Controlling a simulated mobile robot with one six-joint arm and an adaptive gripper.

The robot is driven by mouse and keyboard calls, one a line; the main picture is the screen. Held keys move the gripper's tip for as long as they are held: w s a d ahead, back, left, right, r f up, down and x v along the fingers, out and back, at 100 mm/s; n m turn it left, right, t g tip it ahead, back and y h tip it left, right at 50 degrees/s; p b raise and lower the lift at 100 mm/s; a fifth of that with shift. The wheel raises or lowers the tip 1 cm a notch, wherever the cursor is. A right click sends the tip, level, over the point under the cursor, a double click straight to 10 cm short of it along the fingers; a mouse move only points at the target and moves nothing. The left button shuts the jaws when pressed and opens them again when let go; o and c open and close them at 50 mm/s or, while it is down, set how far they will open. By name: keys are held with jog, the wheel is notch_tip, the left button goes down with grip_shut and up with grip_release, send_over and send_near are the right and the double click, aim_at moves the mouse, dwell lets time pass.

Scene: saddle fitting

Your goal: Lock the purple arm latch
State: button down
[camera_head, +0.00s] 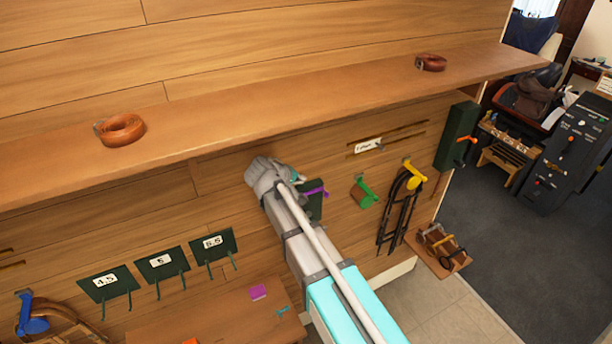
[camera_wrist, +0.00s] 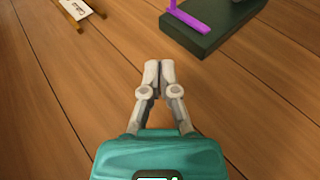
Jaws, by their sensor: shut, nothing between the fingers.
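The purple arm latch (camera_head: 315,192) is on a dark green block (camera_head: 314,209) on the wooden wall. In the head view my arm hides part of the block. In the wrist view the purple latch (camera_wrist: 188,20) lies along the green block (camera_wrist: 225,22) at the top right, partly cut off by the frame edge. My gripper (camera_wrist: 160,66) is shut and empty. Its fingertips are over bare wood, to the left of the green block and apart from it.
A green latch (camera_head: 364,193) and a yellow latch (camera_head: 413,177) with dark hanging straps are to the right. An orange-handled dark box (camera_head: 457,137) is farther right. A long wooden shelf (camera_head: 270,108) runs above my arm. A label plate (camera_wrist: 76,8) is at the wrist view's upper left.

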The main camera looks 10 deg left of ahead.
jog(key=shift+s+a+r, duration=0.25)
jog(key=shift+s+r, duration=0.2)
dwell(0.4)
jog(key=s+d+f+m+g+b, duration=0.25)
jog(key=d+f+b, duration=0.35)
jog(key=d+f, duration=0.3)
jog(key=s+d+f+m+g+b, duration=0.25)
jog(key=d+f+b, duration=0.35)
jog(key=d, duration=0.5)
jog(key=s+d+f+m+g+y+b, duration=0.2)
jog(key=s+d+f+b, duration=0.3)
jog(key=d+f+b, duration=0.1)
jog(key=s+d+f+m+g+y+b, duration=0.1)
jog(key=s+d+f+m+y+b, duration=0.1)
jog(key=s+d+f+b, duration=0.4)
notch_tip(320, 180, down, 5)
jog(key=shift+s+d+r+g+y, duration=0.15)
jog(key=shift+d+g+y, duration=0.3)
jog(key=shift+d, duration=0.65)
jog(key=shift+s, duration=0.1)
